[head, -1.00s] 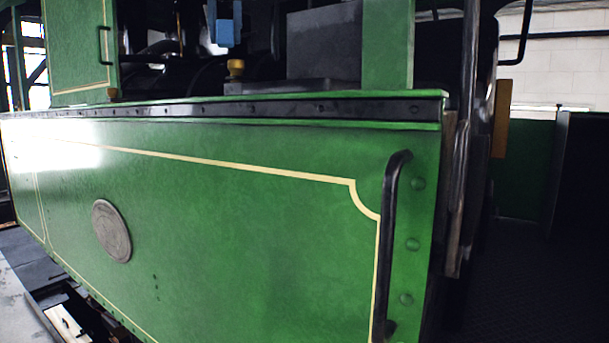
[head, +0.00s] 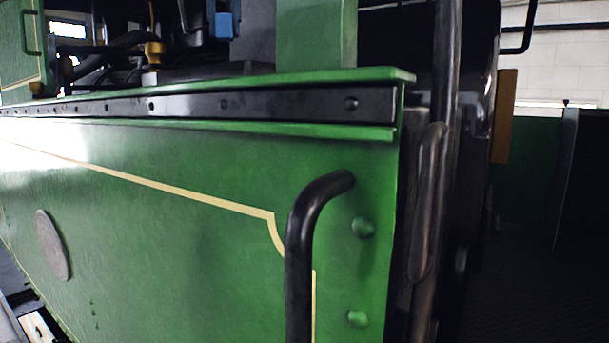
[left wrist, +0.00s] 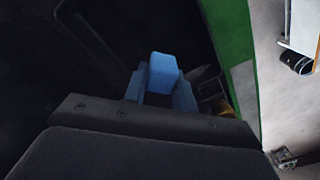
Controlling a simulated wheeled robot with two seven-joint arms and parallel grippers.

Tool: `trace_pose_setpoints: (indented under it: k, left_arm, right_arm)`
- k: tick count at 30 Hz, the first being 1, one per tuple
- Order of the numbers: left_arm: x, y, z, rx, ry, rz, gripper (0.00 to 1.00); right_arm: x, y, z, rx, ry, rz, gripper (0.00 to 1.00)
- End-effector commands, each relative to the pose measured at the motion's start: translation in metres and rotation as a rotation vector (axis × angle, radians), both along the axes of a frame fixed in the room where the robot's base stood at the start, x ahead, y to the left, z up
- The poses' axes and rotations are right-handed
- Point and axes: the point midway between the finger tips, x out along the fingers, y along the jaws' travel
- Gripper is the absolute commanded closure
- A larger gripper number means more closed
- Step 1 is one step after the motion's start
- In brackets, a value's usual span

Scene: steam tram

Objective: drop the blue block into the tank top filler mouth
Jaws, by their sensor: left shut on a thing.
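The blue block (head: 223,26) shows near the top edge of the head view, held above the tank top. My left gripper (head: 222,8) is shut on it, cut off by the top edge. In the left wrist view the block (left wrist: 164,72) sits between the fingers of my left gripper (left wrist: 160,92). A brass-coloured fitting (head: 154,52), which looks like the filler, stands on the tank top to the left of and lower than the block. A brass patch (left wrist: 215,105) shows right of the fingers in the wrist view. The mouth opening cannot be seen. My right gripper is out of view.
The green tank side (head: 170,240) fills the foreground, with a black handrail (head: 300,245) and a riveted dark strip (head: 290,104) along its top. A green post (head: 316,35) rises right of the block. Dark pipes (head: 125,44) lie behind the fitting.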

Motion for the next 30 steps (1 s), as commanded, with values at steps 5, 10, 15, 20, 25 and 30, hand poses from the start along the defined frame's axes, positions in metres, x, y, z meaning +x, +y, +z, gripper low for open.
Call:
trace_pose_setpoints:
  k: [5, 10, 15, 20, 25, 30]
  left_arm:
    - [0.001, 0.0, -0.013, 0.0, 0.004, -0.002, 0.96]
    - [0.001, 0.0, -0.031, 0.0, 0.002, -0.002, 0.96]
    - [0.001, 0.0, -0.047, 0.0, 0.003, -0.002, 0.96]
    - [0.0, 0.0, -0.056, 0.001, 0.002, -0.001, 0.96]
    - [0.0, 0.0, -0.06, 0.0, 0.0, -0.001, 0.96]
    - [0.0, 0.0, -0.06, 0.0, 0.0, 0.0, 0.96]
  right_arm:
    - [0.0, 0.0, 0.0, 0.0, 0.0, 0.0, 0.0]
    - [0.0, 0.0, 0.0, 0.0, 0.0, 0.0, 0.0]
    - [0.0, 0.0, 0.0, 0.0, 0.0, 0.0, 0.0]
    - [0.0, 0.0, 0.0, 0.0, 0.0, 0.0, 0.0]
    - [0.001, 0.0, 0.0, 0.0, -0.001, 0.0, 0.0]
    - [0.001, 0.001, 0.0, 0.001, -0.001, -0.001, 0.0]
